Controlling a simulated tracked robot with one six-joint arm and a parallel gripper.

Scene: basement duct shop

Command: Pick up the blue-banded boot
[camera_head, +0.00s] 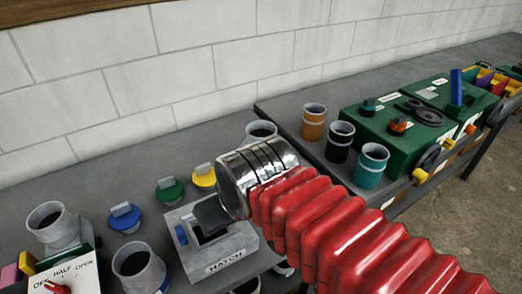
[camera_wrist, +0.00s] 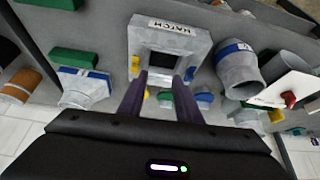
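A grey boot with a blue band (camera_wrist: 237,60) stands right of the hatch box in the wrist view. A grey boot (camera_head: 138,266) left of the hatch box in the head view looks like the same one; its band barely shows. A second grey boot with a bluish band (camera_wrist: 83,90) is at the left of the wrist view, beside a green block. My gripper (camera_wrist: 160,90) is open and empty, its dark fingers apart in front of the hatch box (camera_wrist: 197,45). In the head view its dark end (camera_head: 212,212) hangs over the hatch box (camera_head: 222,252).
Blue (camera_head: 125,218), green (camera_head: 169,190) and yellow (camera_head: 203,178) capped pieces sit behind the hatch box. A switch box (camera_head: 65,278) is at front left. Orange (camera_head: 313,123), black (camera_head: 339,143) and teal (camera_head: 370,167) banded cups stand right, by a green case (camera_head: 400,125).

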